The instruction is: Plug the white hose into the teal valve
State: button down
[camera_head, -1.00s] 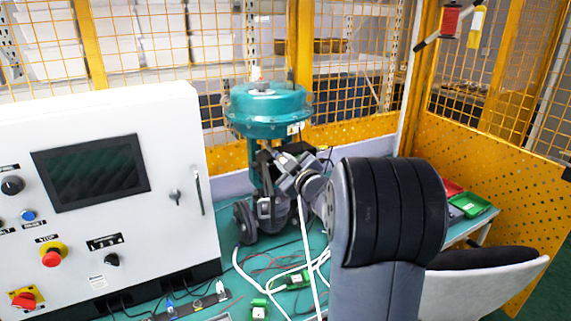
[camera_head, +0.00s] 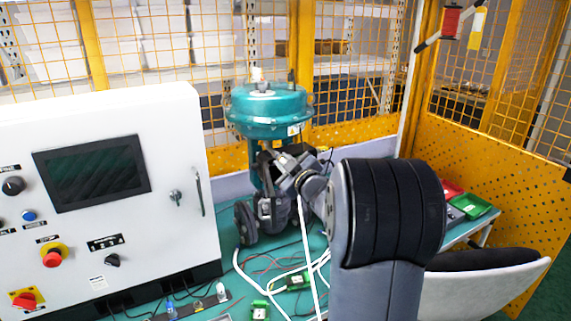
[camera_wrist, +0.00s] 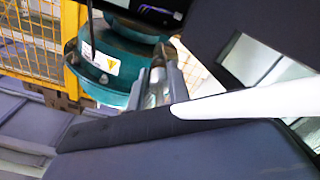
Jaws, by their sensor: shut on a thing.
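The teal valve (camera_head: 268,112) stands on the table behind the arm, with its round teal top upright. Its teal body (camera_wrist: 115,60) shows tilted in the upper left of the wrist view. My gripper (camera_wrist: 160,78) is shut close to the valve's lower part, with a small metallic piece between its fingers. The white hose (camera_wrist: 245,103) runs from the fingers to the right in the wrist view. In the head view, the hose (camera_head: 306,245) hangs down from my wrist to the table. Whether the hose tip touches the valve is hidden.
A white control cabinet (camera_head: 100,185) with a screen and buttons fills the left. Green connectors (camera_head: 297,281) and loose cables lie on the table front. A green tray (camera_head: 472,206) stands at right. A yellow mesh fence (camera_head: 360,60) closes the back.

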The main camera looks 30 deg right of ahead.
jog(key=shift+w, duration=0.35)
jog(key=c, duration=1.3)
grip_release()
jog(key=shift+o, duration=0.2)
jog(key=s+b, duration=0.2)
jog(key=s, duration=0.9)
jog(key=shift+d, duration=0.15)
jog(key=shift+w, duration=0.2)
jog(key=w+p, duration=0.1)
jog(key=w, duration=0.4)
jog(key=w+p, duration=0.1)
jog(key=w, duration=0.4)
jog(key=shift+w+a, duration=0.2)
jog(key=shift+w, duration=0.15)
jog(key=shift+s, duration=0.3)
jog(key=shift+s, duration=0.1)
